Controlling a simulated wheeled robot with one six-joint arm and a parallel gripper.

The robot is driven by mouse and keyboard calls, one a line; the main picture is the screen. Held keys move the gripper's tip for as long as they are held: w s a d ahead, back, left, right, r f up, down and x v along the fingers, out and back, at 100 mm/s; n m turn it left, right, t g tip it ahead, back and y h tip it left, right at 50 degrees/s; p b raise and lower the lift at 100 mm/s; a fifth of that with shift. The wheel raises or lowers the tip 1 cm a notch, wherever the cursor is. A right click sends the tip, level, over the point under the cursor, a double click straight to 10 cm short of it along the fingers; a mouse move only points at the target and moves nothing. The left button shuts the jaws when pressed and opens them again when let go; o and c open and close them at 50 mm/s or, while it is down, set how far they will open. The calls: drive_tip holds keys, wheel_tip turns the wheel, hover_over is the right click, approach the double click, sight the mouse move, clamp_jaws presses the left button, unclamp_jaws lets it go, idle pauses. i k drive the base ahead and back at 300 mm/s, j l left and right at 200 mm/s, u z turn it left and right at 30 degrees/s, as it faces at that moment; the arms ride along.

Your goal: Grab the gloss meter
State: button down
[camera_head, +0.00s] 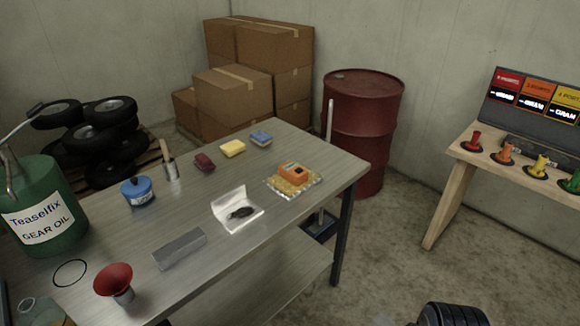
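An orange device with a dark top panel (293,172), which looks like the gloss meter, sits near the right edge of the grey metal table (215,283). It rests on a clear and yellowish flat base or pack (296,188); I cannot tell which. Nothing is touching it from above. No gripper fingers show in this view. A black ribbed part at the bottom right edge may belong to my arm, but I cannot be sure.
A red drum (363,120) stands behind.

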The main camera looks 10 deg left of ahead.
sight(286, 172)
drive_tip(key=i+l+u, duration=0.2)
drive_tip(key=i, duration=0.2)
drive_tip(key=i+l+u, duration=0.2)
drive_tip(key=i, duration=0.25)
drive_tip(key=i+l+u, duration=0.2)
drive_tip(key=i, duration=0.2)
